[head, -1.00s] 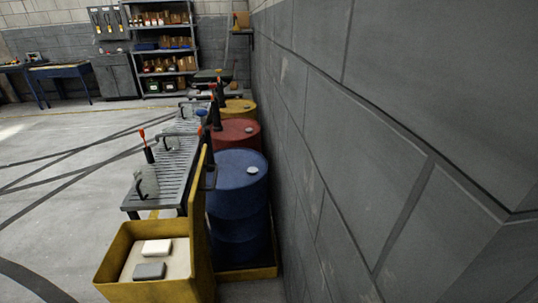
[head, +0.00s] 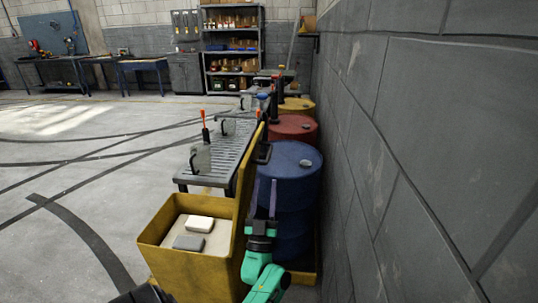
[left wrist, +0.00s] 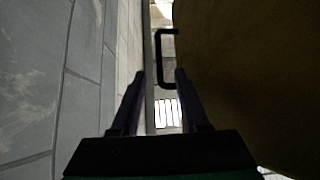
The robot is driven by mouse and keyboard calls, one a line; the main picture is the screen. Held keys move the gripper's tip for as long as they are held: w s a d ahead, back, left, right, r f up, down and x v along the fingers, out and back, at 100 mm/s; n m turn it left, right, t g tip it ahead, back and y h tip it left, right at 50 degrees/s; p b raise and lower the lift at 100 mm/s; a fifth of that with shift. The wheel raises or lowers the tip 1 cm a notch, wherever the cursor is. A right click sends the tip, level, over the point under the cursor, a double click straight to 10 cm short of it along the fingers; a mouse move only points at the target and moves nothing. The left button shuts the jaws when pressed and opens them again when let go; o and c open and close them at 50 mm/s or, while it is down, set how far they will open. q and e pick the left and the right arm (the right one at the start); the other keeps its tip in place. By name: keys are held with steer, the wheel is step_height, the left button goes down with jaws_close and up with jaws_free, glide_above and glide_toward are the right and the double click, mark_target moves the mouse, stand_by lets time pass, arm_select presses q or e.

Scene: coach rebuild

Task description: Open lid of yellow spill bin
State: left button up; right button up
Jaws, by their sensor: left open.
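The yellow spill bin (head: 190,262) stands at lower centre in the head view. Its lid (head: 248,175) is raised, standing roughly upright on the bin's right side. Inside are pale filler, a white block (head: 199,224) and a grey block (head: 188,242). My left gripper (head: 264,184) is open and empty, fingers up, just right of the lid. In the left wrist view, its open fingers (left wrist: 158,76) point toward a black handle (left wrist: 161,60) beside a dark yellow surface (left wrist: 250,80) that looks like the lid.
Blue (head: 290,172), red (head: 293,127) and yellow (head: 298,104) drums stand in a row behind the gripper. A grey block wall (head: 430,150) lies close on the right. A slatted bench (head: 218,160) stands behind the bin. Floor at left is open.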

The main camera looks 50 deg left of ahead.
mark_target(269, 151)
arm_select(q)
steer(key=p+x, duration=0.1)
steer(key=x, duration=0.9)
steer(key=shift+w+r+p, duration=0.15)
steer(key=shift+p, duration=0.2)
jaws_close()
stand_by(0.6)
